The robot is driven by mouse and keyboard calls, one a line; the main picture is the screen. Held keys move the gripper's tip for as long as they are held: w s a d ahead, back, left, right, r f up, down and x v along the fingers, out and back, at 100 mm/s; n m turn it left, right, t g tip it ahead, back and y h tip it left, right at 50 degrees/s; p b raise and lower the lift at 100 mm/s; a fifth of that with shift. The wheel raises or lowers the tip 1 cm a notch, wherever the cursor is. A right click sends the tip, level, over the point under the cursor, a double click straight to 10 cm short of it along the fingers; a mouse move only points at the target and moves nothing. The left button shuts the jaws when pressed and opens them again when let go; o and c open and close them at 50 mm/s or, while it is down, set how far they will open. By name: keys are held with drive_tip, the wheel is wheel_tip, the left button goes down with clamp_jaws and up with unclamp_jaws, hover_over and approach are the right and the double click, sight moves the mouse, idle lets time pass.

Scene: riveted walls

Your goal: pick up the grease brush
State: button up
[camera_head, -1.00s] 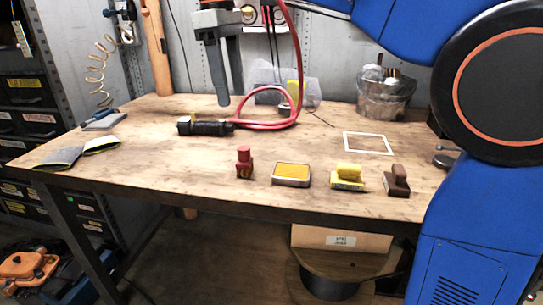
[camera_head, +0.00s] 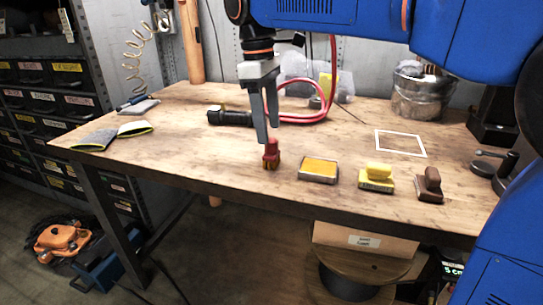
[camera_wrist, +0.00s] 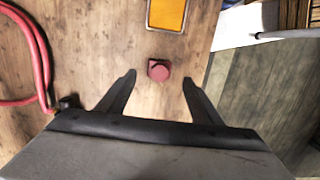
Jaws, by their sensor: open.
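A small red upright piece (camera_head: 271,154) with a round knob top stands near the table's front edge. To its right stand a yellow-handled block (camera_head: 377,177) and a brown-handled block (camera_head: 429,185). I cannot tell by looks which of these is the grease brush. My gripper (camera_head: 266,133) is open and points down just above and behind the red piece. In the wrist view the round red top (camera_wrist: 158,70) shows between the spread fingertips of my gripper (camera_wrist: 159,79), with clear space on both sides. Nothing is held.
A tin with a yellow pad (camera_head: 318,170) lies just right of the red piece. A black torch-like tool (camera_head: 230,117) and red hose (camera_head: 300,118) lie behind. Gloves (camera_head: 95,140) lie at left. A bucket (camera_head: 420,97) and a vise (camera_head: 495,168) are at right. A white square outline (camera_head: 401,143) is empty.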

sight(271, 140)
drive_tip(key=shift+s+d+f, duration=0.1)
drive_tip(key=shift+d+f, duration=0.1)
drive_tip(key=shift+f, duration=1.2)
drive_tip(key=shift+d+f, duration=0.2)
drive_tip(key=shift+f, duration=1.15)
drive_tip(key=c, duration=1.3)
drive_tip(key=shift+r, duration=0.1)
